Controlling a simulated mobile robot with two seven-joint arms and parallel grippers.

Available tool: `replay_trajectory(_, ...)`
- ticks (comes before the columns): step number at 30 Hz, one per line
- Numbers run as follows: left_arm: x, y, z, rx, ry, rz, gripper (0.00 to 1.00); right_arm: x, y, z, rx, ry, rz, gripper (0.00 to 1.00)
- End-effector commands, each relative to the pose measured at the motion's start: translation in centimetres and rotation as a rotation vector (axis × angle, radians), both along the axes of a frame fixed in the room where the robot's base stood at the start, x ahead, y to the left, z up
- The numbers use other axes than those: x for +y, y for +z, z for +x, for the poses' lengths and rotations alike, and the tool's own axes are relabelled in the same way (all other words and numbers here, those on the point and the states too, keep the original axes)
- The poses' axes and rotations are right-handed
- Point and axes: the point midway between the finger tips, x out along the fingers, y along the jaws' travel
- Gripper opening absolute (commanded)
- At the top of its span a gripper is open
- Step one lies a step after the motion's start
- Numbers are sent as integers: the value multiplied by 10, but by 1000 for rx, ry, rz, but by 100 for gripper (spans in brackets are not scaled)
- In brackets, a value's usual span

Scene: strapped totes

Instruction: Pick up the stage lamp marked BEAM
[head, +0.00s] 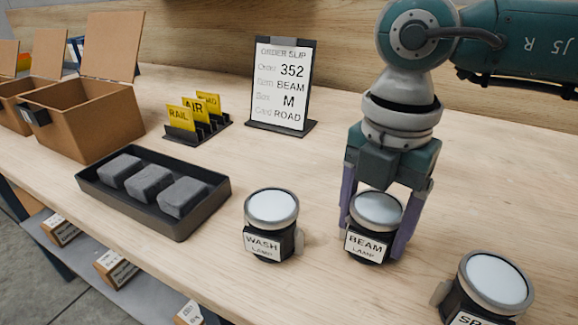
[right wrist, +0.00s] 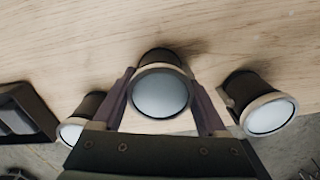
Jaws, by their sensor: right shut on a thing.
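The stage lamp marked BEAM (head: 368,244) stands on the wooden table, a short dark cylinder with a pale round lens and a white label. My right gripper (head: 377,226) reaches down from above and is shut on it, one purple finger on each side. In the right wrist view the BEAM lamp (right wrist: 160,92) sits between the fingers of my right gripper (right wrist: 163,112). It seems to rest on the table; I cannot tell any gap under it. My left gripper is not in view.
The WASH lamp (head: 270,242) stands to the left, and a partly cut-off lamp (head: 478,290) to the right. A black tray (head: 150,212) holds grey foam blocks. An order slip stand (head: 281,85), yellow cards (head: 193,115) and a cardboard box (head: 85,115) stand farther back.

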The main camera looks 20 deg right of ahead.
Motion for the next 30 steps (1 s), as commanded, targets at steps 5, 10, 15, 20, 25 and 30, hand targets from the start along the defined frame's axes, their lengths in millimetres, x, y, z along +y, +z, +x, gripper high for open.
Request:
replay_trajectory(5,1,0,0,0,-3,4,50,0,0,0,0,0,0,12)
replay_trajectory(10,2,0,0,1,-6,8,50,0,1,0,-2,0,1,2)
replay_trajectory(15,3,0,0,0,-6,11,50,0,2,1,-2,0,1,2)
replay_trajectory(20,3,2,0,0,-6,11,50,0,12,1,-3,0,1,2)
replay_trajectory(25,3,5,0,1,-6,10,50,0,42,2,-6,0,2,2)
replay_trajectory(30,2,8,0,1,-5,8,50,0,93,2,-11,1,1,2)
